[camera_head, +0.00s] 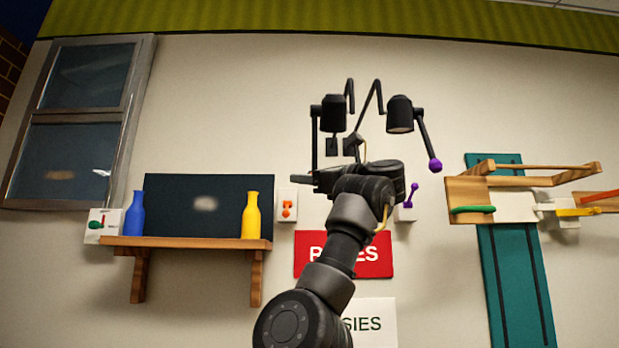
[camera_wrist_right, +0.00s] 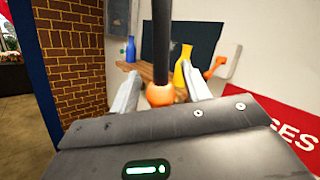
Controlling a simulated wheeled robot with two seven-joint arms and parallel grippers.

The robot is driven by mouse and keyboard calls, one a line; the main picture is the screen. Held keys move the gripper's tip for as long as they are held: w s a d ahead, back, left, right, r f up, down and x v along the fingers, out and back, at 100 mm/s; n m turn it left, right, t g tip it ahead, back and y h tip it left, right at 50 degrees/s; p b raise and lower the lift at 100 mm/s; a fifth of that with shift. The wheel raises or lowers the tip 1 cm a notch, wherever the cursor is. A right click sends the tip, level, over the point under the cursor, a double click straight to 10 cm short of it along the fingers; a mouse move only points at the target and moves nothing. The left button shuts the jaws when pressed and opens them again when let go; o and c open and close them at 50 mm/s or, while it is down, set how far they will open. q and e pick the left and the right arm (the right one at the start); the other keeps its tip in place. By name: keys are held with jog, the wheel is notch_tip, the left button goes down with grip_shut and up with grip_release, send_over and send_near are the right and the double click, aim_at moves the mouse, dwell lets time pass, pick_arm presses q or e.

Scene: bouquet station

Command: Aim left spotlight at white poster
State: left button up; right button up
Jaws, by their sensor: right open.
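Two black spotlights hang on bent arms on the wall. The left spotlight (camera_head: 334,114) has a thin black rod reaching down to my right gripper (camera_head: 306,180). In the right wrist view an orange ball (camera_wrist_right: 160,95) at the rod's end sits between the open fingers of my right gripper (camera_wrist_right: 160,78). In the head view that ball is hidden. The right spotlight (camera_head: 400,114) has a rod with a purple ball (camera_head: 435,166). The white poster (camera_head: 377,318), partly reading "SIES", is low on the wall, partly hidden by my right arm. My left gripper is out of view.
A red poster (camera_head: 378,265) is above the white one. Orange (camera_head: 287,207) and purple (camera_head: 411,196) wall switches flank my arm. A shelf (camera_head: 190,242) holds a blue bottle (camera_head: 134,215) and a yellow bottle (camera_head: 251,217) before a dark panel (camera_head: 185,190) with a pale spot.

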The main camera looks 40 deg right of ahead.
jog(key=shift+f, duration=0.1)
jog(key=shift+s+d+f+b, duration=0.1)
jog(key=shift+s+f+b, duration=0.15)
jog(key=shift+b, duration=0.1)
jog(key=b+v, duration=0.5)
jog(key=v, duration=0.5)
jog(key=shift+r+b, duration=0.25)
jog(key=shift+b, duration=0.05)
jog(key=shift+s, duration=0.15)
